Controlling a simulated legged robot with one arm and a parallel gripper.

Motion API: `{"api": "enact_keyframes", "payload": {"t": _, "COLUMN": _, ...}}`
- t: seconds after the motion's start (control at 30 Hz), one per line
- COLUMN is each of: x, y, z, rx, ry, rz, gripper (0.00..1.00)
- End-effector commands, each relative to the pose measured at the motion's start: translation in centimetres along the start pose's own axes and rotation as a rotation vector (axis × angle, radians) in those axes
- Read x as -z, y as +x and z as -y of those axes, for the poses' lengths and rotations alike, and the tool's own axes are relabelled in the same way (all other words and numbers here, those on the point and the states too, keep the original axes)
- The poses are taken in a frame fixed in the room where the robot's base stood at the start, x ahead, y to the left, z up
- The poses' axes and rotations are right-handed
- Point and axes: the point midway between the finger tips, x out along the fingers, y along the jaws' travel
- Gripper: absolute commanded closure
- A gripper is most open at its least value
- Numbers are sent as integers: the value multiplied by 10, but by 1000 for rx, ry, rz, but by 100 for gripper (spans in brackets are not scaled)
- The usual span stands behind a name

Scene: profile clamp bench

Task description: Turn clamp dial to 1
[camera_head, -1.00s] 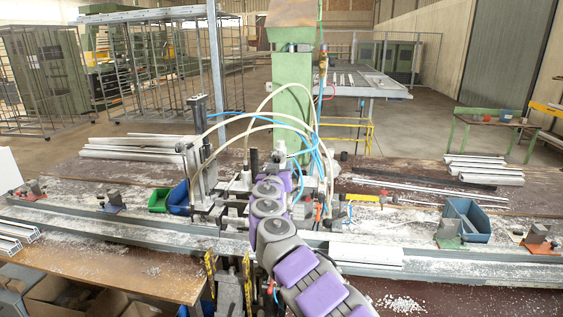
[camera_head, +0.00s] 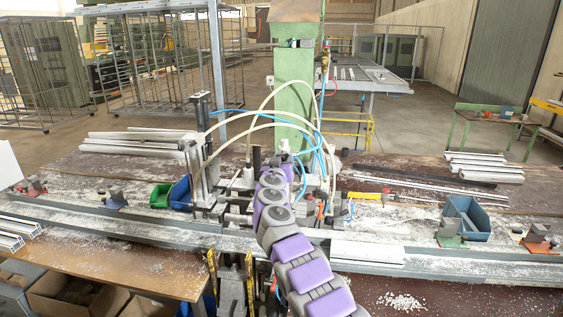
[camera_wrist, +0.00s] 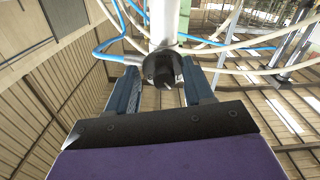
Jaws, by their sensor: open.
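In the wrist view a dark round dial (camera_wrist: 163,69) sits at the lower end of a pale grey cylinder (camera_wrist: 165,22). My gripper (camera_wrist: 160,76) is open, with one blue-grey finger on each side of the dial. The fingers look apart from it, with gaps on both sides. No readable number shows on the dial. In the head view my arm reaches into the clamp station by the green column (camera_head: 293,100). There the gripper and the dial are hidden or too small to tell.
White hoses (camera_head: 262,118) and blue hoses (camera_wrist: 112,42) loop close around the station. An upright clamp unit (camera_head: 200,150) stands left of my arm. A long metal rail (camera_head: 130,232) runs along the bench.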

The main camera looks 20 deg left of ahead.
Motion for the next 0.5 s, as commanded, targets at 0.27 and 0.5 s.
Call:
{"api": "enact_keyframes", "payload": {"t": 0.27, "x": 1, "y": -1, "z": -5, "rx": 1, "ry": 4, "rz": 0, "gripper": 50}}
{"api": "enact_keyframes", "payload": {"t": 0.5, "x": 1, "y": -2, "z": -5, "rx": 3, "ry": 4, "rz": -1, "gripper": 73}}
